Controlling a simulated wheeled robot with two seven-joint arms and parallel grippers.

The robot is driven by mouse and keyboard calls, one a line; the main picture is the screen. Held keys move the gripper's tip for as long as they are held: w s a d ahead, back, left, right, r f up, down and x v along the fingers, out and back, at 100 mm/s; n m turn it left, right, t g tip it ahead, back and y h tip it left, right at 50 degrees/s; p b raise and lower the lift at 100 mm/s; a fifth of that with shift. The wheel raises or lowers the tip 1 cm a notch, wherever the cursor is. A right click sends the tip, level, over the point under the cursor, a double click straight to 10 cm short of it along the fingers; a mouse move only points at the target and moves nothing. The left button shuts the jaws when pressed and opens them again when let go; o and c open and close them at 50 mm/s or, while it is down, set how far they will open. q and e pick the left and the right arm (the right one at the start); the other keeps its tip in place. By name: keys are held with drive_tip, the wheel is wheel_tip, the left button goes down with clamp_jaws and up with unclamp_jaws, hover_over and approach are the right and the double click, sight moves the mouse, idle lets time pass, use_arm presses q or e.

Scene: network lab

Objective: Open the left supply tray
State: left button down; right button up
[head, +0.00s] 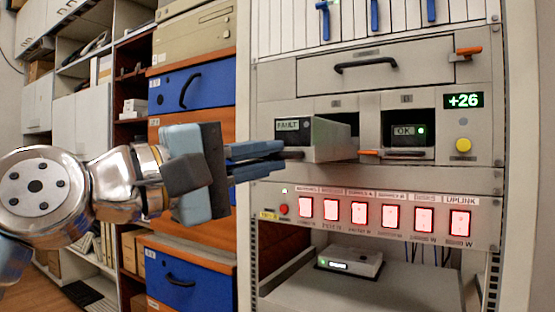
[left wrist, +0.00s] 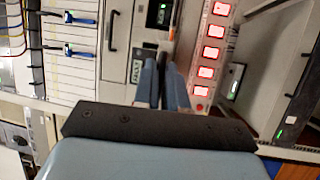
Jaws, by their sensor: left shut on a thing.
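The left supply tray (head: 335,140), a grey box with a FAULT label on its front, sticks well out of the left bay of the rack. In the left wrist view the tray's labelled front (left wrist: 138,72) is beside the fingertips. My left gripper (head: 280,154) comes in from the left, with its blue-grey fingers shut on the dark handle at the tray's front. The fingers (left wrist: 163,68) hide most of the handle. The right tray (head: 407,130) shows OK with a green light and sits inside its bay. My right gripper is not in view.
Above the bays is a wide drawer (head: 420,72) with a black handle. Below is a panel of lit red switches (head: 385,217). A green +26 display (head: 463,100) and a yellow button (head: 463,145) are at right. Blue drawers (head: 205,90) stand behind my left arm.

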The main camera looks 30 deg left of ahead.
use_arm(q)
drive_tip(key=shift+s, duration=0.3)
drive_tip(key=c, duration=1.2)
unclamp_jaws()
drive_tip(key=b+v, duration=0.1)
drive_tip(key=v, duration=1.2)
drive_tip(key=shift+s, duration=0.4)
drive_tip(key=shift+a, duration=0.15)
